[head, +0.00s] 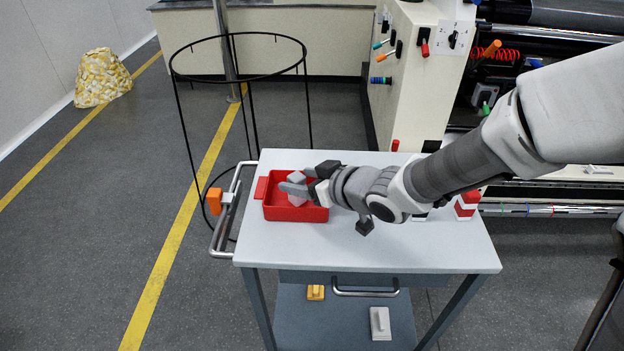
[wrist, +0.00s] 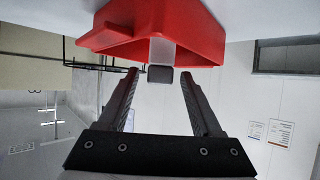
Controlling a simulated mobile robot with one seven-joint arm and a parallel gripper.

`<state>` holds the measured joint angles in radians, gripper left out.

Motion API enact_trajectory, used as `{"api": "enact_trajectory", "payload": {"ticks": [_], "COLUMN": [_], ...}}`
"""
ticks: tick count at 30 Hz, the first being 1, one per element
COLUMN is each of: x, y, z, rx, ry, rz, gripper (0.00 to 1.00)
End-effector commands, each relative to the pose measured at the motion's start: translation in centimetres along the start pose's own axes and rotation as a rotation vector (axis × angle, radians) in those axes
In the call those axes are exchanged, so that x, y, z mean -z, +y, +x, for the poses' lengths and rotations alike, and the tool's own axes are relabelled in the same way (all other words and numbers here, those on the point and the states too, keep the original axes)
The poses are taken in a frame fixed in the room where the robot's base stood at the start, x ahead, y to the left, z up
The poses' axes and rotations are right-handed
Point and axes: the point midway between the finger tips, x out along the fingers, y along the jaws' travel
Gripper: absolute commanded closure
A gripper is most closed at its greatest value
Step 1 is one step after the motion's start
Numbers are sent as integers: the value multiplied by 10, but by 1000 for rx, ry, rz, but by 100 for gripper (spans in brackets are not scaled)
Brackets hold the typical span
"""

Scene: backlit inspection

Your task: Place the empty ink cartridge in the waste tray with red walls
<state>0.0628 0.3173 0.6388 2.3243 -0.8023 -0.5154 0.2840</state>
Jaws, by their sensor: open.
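The red-walled waste tray (head: 282,214) sits at the left of the cart top; its red wall (wrist: 205,30) also fills the top of the wrist view. A pale grey block with a dark end, apparently the ink cartridge (head: 297,177), is at the tray, and it also shows in the wrist view (wrist: 161,52). My gripper (head: 305,180) reaches over the tray from the right. In the wrist view my gripper (wrist: 159,72) is open, with a gap on each side of the block. Whether the block rests on the tray floor is hidden.
The cart top (head: 450,250) is clear at the front. A red-and-white block (head: 467,205) stands at its right, partly behind my arm. A black wire hoop frame (head: 240,78) stands behind left. The lower shelf holds a yellow item (head: 316,292) and a grey item (head: 380,323).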

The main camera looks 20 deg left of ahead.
Motion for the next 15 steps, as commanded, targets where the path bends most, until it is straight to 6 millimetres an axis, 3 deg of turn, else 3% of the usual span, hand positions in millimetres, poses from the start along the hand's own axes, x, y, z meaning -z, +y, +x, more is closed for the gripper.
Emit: {"api": "enact_trajectory", "payload": {"ticks": [5,12,15], "x": [6,7,2], "y": [2,2,1], "z": [-26,-82,-98], "rx": [-5,-6,-4], "ry": [0,-1,1], "rz": [-2,-2,-4], "gripper": [34,34,34]}}
